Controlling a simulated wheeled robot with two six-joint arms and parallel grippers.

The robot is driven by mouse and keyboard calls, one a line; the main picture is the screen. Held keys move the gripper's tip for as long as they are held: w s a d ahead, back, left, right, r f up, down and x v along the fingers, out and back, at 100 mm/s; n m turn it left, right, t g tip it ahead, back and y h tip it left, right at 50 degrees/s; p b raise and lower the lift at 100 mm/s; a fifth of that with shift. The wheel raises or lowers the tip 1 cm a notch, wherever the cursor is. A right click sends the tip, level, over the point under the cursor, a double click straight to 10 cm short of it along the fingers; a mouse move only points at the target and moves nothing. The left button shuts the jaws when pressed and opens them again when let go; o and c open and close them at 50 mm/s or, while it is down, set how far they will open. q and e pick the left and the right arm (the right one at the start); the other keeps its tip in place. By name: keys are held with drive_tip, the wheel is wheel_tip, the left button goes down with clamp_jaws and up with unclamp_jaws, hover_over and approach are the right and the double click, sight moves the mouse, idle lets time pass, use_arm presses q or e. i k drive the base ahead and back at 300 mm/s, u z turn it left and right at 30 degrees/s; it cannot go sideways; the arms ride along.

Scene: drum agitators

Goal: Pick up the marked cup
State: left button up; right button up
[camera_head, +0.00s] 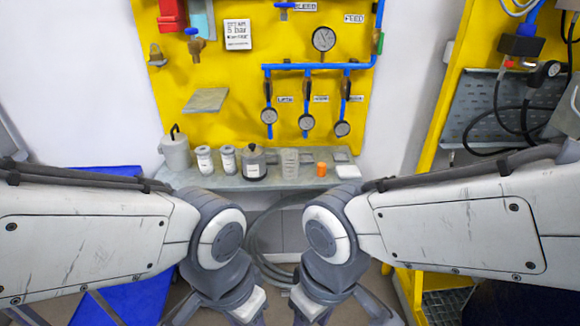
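Several small vessels stand in a row on a grey shelf (225,182) below the yellow panel. A grey cup-like container (175,153) with a dark hooked piece at its top stands at the left end. A ribbed pale grey cup (290,163) stands near the middle; its ribs may be graduation marks, but I cannot tell for sure which vessel is the marked cup. Both my arms reach in from the sides and bend down at the centre, in front of and below the shelf.
Two white labelled jars (205,160) and a dark-lidded jar (254,162) stand between the two cups. A small orange piece (321,169) and a white block (348,171) lie to the right. Blue pipes with gauges (306,122) hang above. A hose (262,222) loops below.

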sight(290, 165)
drive_tip(key=z, duration=0.55)
drive_tip(key=k, duration=0.65)
drive_tip(key=z, duration=0.7)
drive_tip(key=i, duration=1.15)
drive_tip(key=u, duration=0.65)
drive_tip(key=i, duration=1)
drive_tip(key=u, duration=0.65)
